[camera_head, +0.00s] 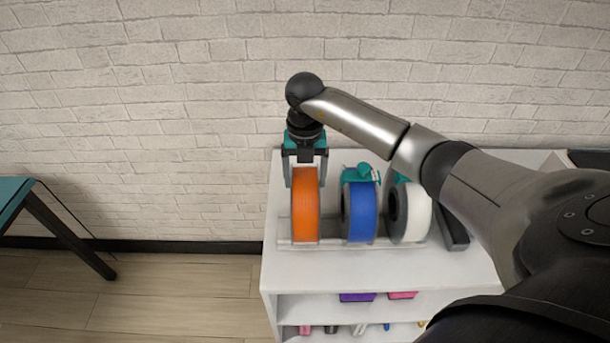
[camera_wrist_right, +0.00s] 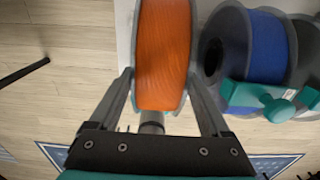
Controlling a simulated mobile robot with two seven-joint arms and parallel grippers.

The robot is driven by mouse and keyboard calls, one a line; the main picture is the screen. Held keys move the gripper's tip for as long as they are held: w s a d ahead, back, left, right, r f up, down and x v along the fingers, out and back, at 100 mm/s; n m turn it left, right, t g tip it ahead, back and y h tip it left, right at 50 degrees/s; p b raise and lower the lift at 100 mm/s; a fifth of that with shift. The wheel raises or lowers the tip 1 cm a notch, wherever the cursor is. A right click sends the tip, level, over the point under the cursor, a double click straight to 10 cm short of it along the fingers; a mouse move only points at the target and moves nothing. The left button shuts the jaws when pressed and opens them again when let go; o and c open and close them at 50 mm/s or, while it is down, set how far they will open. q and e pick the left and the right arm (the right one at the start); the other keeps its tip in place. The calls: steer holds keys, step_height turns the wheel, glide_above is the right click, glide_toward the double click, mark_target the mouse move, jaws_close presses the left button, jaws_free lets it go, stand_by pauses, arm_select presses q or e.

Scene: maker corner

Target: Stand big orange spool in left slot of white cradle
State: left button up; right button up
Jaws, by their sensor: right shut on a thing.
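The big orange spool (camera_head: 305,205) stands upright at the left end of the white cradle (camera_head: 284,232) on the white shelf unit. My right gripper (camera_head: 305,172) reaches down from above and is shut on the spool's upper rim. In the right wrist view the orange spool (camera_wrist_right: 162,55) sits between the two fingers of my right gripper (camera_wrist_right: 162,98), one finger at each flange. Whether the spool's bottom rests fully in the slot is hard to tell. My left gripper is in neither view.
A blue spool (camera_head: 360,212) and a white spool (camera_head: 417,212) stand to the right in the cradle. A dark bar (camera_head: 452,228) lies further right. The front of the white shelf top (camera_head: 345,268) is clear. A teal table (camera_head: 12,198) stands far left.

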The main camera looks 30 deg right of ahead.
steer(key=shift+w+r, duration=0.1)
steer(key=shift+r, duration=0.05)
steer(key=o, duration=1.3)
steer(key=shift+o, duration=0.9)
steer(key=shift+s+f, duration=0.2)
step_height(320, 180, up, 16)
steer(key=shift+w+f, duration=0.15)
steer(key=shift+f, duration=0.1)
